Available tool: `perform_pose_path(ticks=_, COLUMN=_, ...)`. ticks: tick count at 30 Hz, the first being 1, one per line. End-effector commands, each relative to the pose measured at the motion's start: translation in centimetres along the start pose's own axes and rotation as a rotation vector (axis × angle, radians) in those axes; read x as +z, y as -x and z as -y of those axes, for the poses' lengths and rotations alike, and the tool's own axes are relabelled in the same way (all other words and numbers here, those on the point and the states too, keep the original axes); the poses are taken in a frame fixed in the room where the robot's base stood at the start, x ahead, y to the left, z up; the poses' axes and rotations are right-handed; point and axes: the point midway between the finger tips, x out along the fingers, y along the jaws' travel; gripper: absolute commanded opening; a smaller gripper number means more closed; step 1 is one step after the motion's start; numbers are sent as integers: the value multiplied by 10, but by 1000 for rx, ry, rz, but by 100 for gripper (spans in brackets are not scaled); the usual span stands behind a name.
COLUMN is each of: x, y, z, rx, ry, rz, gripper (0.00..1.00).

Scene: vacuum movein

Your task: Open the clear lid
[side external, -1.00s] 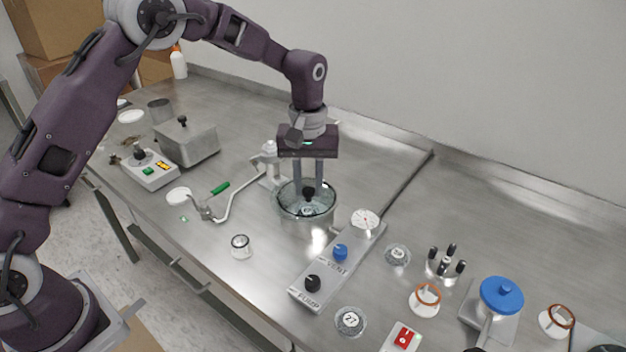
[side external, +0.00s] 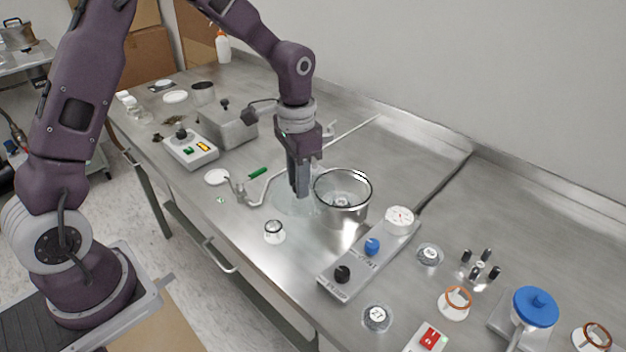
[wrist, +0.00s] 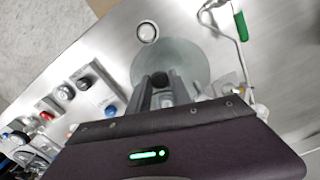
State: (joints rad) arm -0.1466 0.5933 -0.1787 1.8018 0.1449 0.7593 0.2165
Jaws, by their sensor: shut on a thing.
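The clear lid (side external: 287,203) is a faint see-through disc left of the metal pot (side external: 343,212), off its rim. In the wrist view the lid (wrist: 190,62) is a pale round disc with a black knob (wrist: 159,79) between my fingers. My gripper (side external: 301,194) is shut on the knob, just left of the pot; it also shows in the wrist view (wrist: 162,92). I cannot tell whether the lid touches the table.
A panel with knobs (side external: 352,270) stands right of the pot. A small glass jar (side external: 274,231) is in front of the lid. A grey metal box (side external: 228,128) stands behind.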

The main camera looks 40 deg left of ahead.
Motion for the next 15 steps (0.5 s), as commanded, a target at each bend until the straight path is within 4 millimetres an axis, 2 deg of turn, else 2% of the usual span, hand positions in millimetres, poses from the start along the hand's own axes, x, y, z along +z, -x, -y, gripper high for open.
perform_pose_path(ticks=15, x=25, y=0, z=41, rx=-1, ry=-443, rz=-2, gripper=0)
